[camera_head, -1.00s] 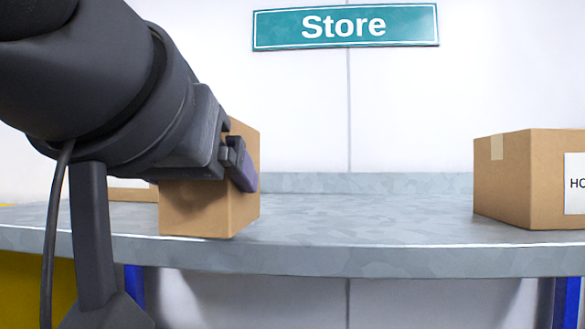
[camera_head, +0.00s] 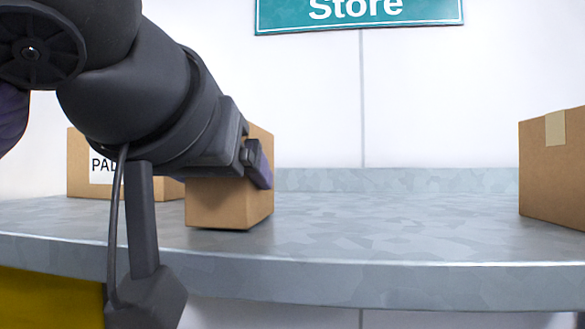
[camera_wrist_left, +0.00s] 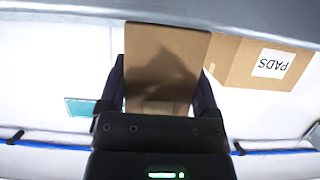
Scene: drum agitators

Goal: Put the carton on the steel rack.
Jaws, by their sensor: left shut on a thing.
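The carton (camera_head: 230,204) is a plain brown box at the middle left of the head view, over the steel rack's grey shelf (camera_head: 400,240). My left gripper (camera_head: 258,165) is shut on it, with a finger along its right side. In the left wrist view the carton (camera_wrist_left: 165,65) sits between the two fingers. The carton's bottom looks at or very close to the shelf surface; I cannot tell whether it touches. My arm hides its upper left part. My right gripper is not in view.
A brown box marked "PADS" (camera_head: 85,165) stands on the shelf behind my left arm. Another brown box (camera_head: 550,170) stands at the right end. The shelf between the carton and that box is clear. A low upstand (camera_head: 400,180) runs along the back.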

